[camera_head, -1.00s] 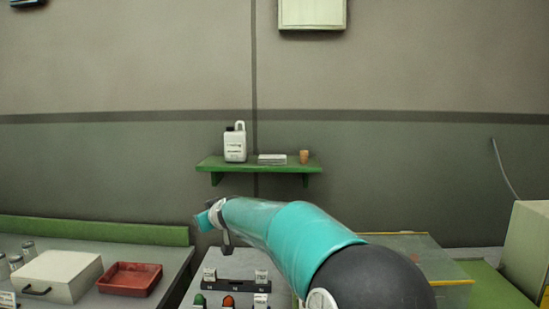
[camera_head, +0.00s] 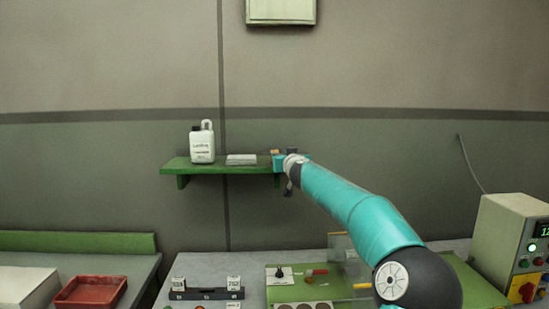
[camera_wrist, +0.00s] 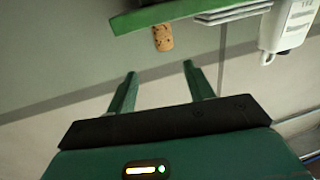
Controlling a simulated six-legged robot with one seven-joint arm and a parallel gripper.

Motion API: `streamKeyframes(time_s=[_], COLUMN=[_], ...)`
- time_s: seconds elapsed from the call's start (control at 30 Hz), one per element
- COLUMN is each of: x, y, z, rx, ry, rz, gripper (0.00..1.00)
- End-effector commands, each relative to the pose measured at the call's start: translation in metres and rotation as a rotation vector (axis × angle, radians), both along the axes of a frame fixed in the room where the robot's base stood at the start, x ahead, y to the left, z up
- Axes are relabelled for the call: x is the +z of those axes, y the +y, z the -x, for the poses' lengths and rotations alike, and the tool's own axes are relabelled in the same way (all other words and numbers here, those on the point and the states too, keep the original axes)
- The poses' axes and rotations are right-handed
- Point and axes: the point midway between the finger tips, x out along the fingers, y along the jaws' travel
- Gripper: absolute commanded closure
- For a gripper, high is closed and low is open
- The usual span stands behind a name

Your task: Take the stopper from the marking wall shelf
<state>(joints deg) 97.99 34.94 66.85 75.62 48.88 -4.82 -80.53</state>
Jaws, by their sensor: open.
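The cork stopper (camera_wrist: 163,38) stands near the right end of the green wall shelf (camera_head: 222,169). The wrist view is turned over, so the shelf (camera_wrist: 165,14) appears at the top with the stopper below it. In the head view only a small tan part of the stopper (camera_head: 275,151) shows; my gripper hides the rest. My gripper (camera_wrist: 160,68) is open and empty. Its two fingers point toward the stopper, which sits a little beyond the fingertips, roughly between their lines and apart from them.
A white jug (camera_head: 202,146) and a flat pale stack (camera_head: 241,159) stand on the shelf, left of the stopper. Below are a worktable with a labelled rack (camera_head: 207,294), a red tray (camera_head: 91,292) at left and a control box (camera_head: 512,246) at right.

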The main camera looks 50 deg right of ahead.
Motion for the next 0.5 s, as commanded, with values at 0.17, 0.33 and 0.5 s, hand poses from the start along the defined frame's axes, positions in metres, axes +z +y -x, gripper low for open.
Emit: streamKeyframes(time_s=[0.17,0.33,0.5], x=[0.000,-0.001,-0.001], y=[-0.009,-0.019,-0.028], z=[-0.017,-0.028,-0.038], rx=[0.003,0.003,0.003], ry=[0.000,0.001,0.001], rz=[0.001,-0.001,0.001], gripper=[0.48,0.48,0.48])
